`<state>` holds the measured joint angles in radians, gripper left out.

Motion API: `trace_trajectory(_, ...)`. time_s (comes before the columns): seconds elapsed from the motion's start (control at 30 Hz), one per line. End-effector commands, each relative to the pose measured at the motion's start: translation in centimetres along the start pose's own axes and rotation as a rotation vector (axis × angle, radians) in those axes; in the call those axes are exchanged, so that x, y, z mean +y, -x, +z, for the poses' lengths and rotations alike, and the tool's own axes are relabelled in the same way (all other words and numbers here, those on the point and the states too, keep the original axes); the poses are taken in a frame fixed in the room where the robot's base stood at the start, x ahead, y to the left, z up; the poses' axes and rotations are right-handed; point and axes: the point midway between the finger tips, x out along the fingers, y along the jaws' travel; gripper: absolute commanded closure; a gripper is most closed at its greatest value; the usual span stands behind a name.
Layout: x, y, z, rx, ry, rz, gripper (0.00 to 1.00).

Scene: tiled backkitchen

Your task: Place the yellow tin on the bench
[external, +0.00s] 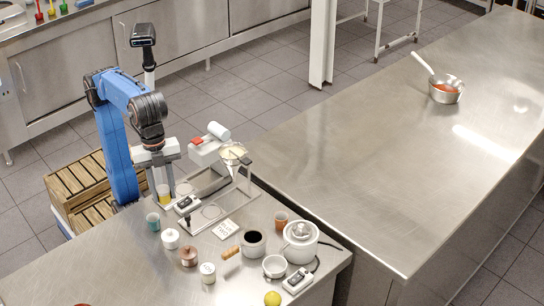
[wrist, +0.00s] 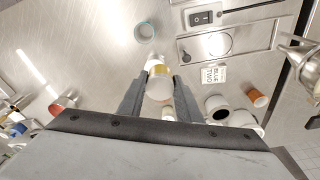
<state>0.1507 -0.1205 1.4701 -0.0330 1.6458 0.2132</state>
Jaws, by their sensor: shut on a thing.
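My gripper (external: 164,190) is at the end of the blue arm, at the back of the near steel bench (external: 105,265). It is shut on the yellow tin (external: 163,194), which has a yellow band and pale ends. In the wrist view the tin (wrist: 160,86) sits between the two dark fingers of my gripper (wrist: 160,98). The tin is close to the bench's back edge, left of the metal burner stand. I cannot tell whether it touches the bench top.
A teal cup (external: 153,221) stands just in front of the tin. The metal stand (external: 243,197) is to the right. The bench's left front is mostly clear.

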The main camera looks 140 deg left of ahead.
Motion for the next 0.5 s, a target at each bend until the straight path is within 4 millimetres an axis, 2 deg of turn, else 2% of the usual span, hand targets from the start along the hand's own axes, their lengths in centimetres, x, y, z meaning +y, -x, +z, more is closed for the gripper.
trace_trajectory(0.03, 1.3, -0.1, 1.4, 0.001, -0.043, 0.006, 0.91)
trace_trajectory(0.2, 4.3, -0.7, 5.7, 0.002, -0.188, 0.027, 0.91)
trace_trajectory(0.4, 6.4, -1.3, 10.0, 0.002, -0.329, 0.049, 0.91)
trace_trajectory(0.5, 7.0, -1.5, 11.4, 0.001, -0.374, 0.055, 0.91)
